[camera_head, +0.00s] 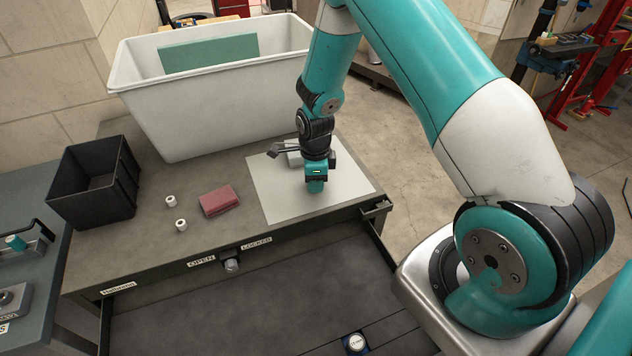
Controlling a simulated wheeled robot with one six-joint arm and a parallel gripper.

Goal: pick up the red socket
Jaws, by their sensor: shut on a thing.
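My gripper (316,184) is low over the light grey plate (273,202) on the workbench, pointing down. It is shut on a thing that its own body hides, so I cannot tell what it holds. A small grey piece (294,158) shows just behind it. A dull red block (219,201) lies flat on the bench to the left of the plate, apart from my gripper. I cannot tell whether this block is the red socket, and no other red piece shows on the bench.
A large white bin (225,100) holding a green board (209,54) stands behind the plate. A black open box (95,184) stands at the left. Two small white cylinders (170,201) (181,224) stand left of the red block. The bench front (205,238) is clear.

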